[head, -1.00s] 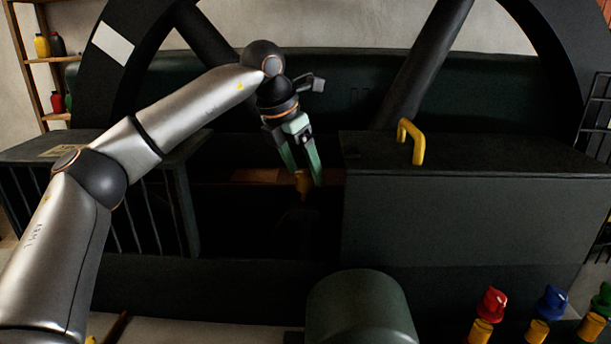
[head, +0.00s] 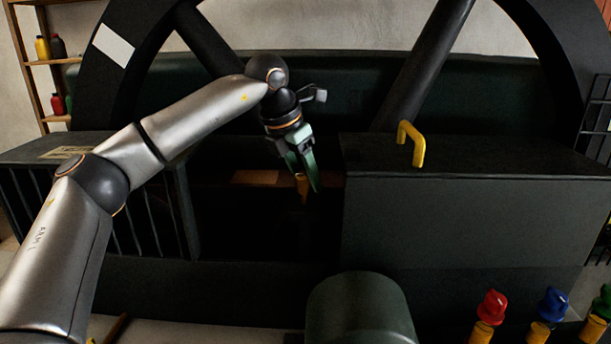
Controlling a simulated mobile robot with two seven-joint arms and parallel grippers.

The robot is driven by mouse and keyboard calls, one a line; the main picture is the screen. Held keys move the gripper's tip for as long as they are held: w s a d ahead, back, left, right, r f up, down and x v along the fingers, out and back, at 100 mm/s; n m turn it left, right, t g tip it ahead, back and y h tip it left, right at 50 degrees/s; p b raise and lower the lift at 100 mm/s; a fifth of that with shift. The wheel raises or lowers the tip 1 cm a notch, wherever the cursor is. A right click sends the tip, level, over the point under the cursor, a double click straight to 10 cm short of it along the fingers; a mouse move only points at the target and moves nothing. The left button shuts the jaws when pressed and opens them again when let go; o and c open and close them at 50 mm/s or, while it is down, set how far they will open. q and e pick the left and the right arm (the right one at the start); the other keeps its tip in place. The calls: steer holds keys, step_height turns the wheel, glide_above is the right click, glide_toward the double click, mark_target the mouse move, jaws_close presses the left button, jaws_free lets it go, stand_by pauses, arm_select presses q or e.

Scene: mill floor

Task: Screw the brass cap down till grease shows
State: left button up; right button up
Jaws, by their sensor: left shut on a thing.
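The brass cap (head: 302,187) is a small orange-brown piece in the dark gap between two machine housings, in the middle of the head view. My left gripper (head: 304,182) reaches down from above and is shut on it, with its green fingers on either side. The near finger partly covers the cap. What lies below the cap is in deep shadow, and I cannot make out any grease. My right gripper is not in view.
A dark box housing (head: 460,225) with a yellow handle (head: 416,142) stands right of the gap. A barred guard (head: 150,215) stands left. A large wheel (head: 140,50) rises behind.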

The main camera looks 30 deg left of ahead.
arm_select(q)
jaws_close()
